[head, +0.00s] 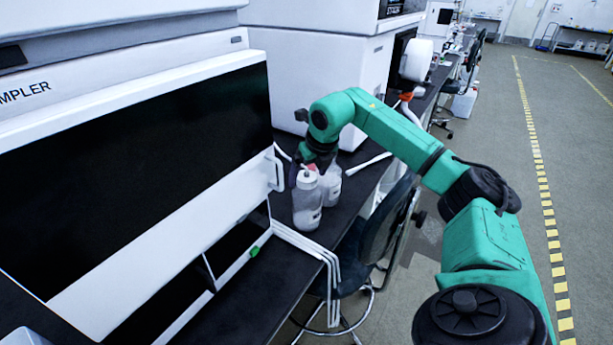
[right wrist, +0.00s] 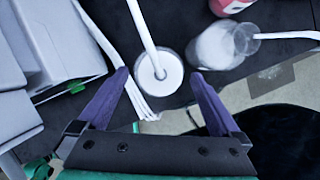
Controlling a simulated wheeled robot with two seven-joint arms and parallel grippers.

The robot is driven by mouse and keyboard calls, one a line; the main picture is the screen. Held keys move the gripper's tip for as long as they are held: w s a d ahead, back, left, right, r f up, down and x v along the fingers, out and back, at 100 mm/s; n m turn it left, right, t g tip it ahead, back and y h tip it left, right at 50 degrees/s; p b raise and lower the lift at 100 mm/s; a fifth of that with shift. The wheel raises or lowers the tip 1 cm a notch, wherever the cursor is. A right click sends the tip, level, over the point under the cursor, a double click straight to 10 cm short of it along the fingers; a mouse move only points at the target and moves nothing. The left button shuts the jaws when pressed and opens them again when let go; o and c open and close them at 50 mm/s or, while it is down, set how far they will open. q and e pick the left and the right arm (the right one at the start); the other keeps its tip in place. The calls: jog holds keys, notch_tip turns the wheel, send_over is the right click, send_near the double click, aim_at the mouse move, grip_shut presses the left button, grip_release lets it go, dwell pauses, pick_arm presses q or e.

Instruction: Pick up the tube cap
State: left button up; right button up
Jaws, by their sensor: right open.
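A white bottle (head: 306,203) stands on the black bench. In the right wrist view its round white top, with a long white tube rising from it, is the white bottle (right wrist: 157,72) between my fingertips. I cannot tell for certain which part is the tube cap. A small green piece (head: 254,251) lies at the bench's inner edge and also shows in the wrist view (right wrist: 75,87). My right gripper (right wrist: 158,76) is open, its purple fingers on either side of the bottle in that view, with nothing gripped. In the head view its fingers are mostly hidden. My left gripper is not in view.
A second clear bottle (head: 331,187) stands just behind the first. Several white tubes (head: 325,252) hang over the bench edge. The large white sampler (head: 170,90) borders the bench at left. A dark chair (head: 385,225) stands beside it. The front bench top (head: 270,290) is clear.

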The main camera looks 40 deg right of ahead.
jog(key=shift+w+d+f, duration=0.1)
jog(key=shift+w+f, duration=0.05)
jog(key=shift+f, duration=0.25)
jog(key=shift+r, duration=0.1)
jog(key=c, duration=1.4)
jog(key=shift+r, duration=0.1)
jog(key=shift+c, duration=0.2)
